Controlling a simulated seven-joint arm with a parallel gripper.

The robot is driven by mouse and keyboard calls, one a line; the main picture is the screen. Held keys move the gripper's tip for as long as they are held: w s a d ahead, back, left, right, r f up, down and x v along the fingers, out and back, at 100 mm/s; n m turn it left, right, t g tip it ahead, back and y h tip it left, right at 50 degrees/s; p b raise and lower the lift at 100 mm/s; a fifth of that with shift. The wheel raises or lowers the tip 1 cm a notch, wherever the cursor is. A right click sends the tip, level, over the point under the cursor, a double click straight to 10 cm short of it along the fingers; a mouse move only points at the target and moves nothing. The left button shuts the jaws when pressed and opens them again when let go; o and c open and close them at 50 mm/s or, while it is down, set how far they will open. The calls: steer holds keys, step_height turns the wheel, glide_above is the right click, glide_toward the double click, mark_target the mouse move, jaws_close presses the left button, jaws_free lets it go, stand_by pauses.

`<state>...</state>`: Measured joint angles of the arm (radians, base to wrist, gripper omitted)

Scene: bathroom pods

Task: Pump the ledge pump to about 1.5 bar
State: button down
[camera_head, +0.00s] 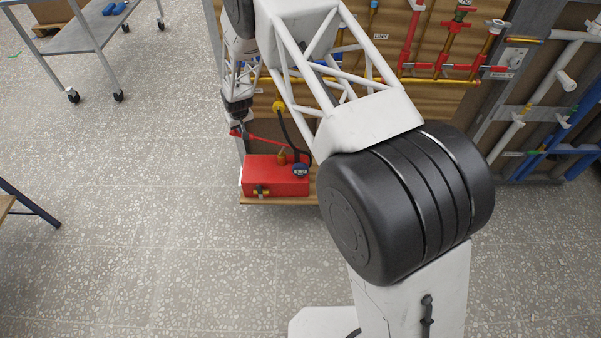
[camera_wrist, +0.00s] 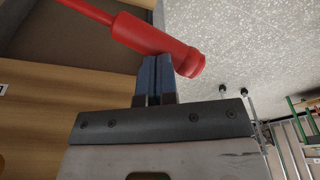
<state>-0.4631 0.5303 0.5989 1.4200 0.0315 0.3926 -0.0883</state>
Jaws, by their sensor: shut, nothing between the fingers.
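The ledge pump (camera_head: 262,176) is a red box on a wooden ledge (camera_head: 278,201) near the middle of the head view. Its red lever (camera_head: 268,139) runs left from the pump to a thicker grip end. A dark round gauge (camera_head: 299,171) sits on the pump's right; its reading is too small to make out. My gripper (camera_head: 236,125) is at the lever's left end. In the wrist view, my gripper's blue fingers (camera_wrist: 158,62) are shut together with nothing between them. Their tips are right at the lever's red grip (camera_wrist: 158,38); I cannot tell whether they touch.
A black hose (camera_head: 289,133) rises from the pump to a yellow fitting (camera_head: 279,106). Red and copper pipes (camera_head: 440,68) run along the wooden wall at right. A grey trolley (camera_head: 88,28) stands at the upper left. The speckled floor (camera_head: 140,200) left of the ledge is clear.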

step_height(320, 180, down, 3)
steer(key=shift+r, duration=2.6)
steer(key=shift+f, duration=0.1)
steer(key=shift+f, duration=3.55)
steer(key=shift+r, duration=3.7)
steer(key=shift+r, duration=0.1)
